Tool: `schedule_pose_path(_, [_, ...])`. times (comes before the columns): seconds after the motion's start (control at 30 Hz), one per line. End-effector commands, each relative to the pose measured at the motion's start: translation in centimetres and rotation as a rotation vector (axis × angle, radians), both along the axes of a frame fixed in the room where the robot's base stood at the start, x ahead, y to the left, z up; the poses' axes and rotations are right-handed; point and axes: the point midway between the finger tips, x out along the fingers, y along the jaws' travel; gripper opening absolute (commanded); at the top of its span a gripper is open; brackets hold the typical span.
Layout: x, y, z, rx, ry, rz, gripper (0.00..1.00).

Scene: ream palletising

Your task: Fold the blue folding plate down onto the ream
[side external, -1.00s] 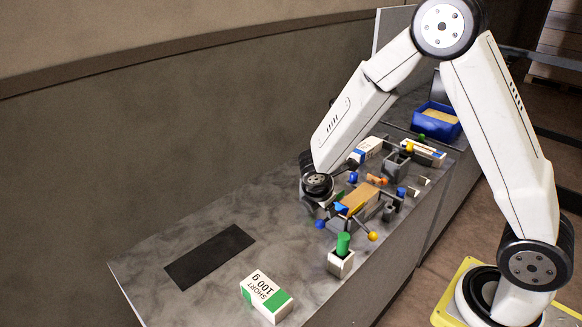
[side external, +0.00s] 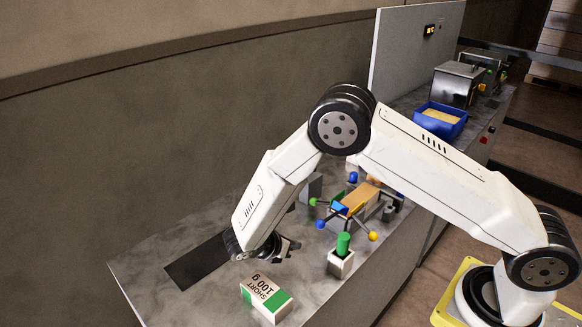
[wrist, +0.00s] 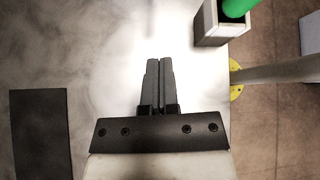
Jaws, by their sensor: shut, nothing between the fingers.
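The blue folding plate seems to be the small blue piece (side external: 339,208) at the near end of a tan block (side external: 357,197) in a fixture with coloured ball knobs. Whether it lies flat or stands tilted is too small to tell. My gripper (side external: 290,245) is left of the fixture, above the table, touching neither. In the wrist view my gripper (wrist: 160,62) has its fingers together and empty.
A pale holder (side external: 340,263) with a green cylinder (side external: 343,243) stands between my gripper and the front edge; it also shows in the wrist view. A black mat (side external: 185,270) lies at left. A blue bin (side external: 439,118) stands further back. Bare table surrounds my gripper.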

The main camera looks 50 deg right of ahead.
Motion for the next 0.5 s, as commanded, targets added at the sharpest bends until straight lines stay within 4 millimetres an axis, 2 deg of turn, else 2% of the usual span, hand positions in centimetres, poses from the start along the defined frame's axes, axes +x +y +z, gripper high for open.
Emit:
schedule_pose_path(0.2, [-0.36, 1.15, -0.66, -0.057, 0.027, 0.012, 0.0])
schedule_pose_path(0.5, [-0.39, 0.85, -0.85, -0.059, 0.028, 0.01, 0.0])
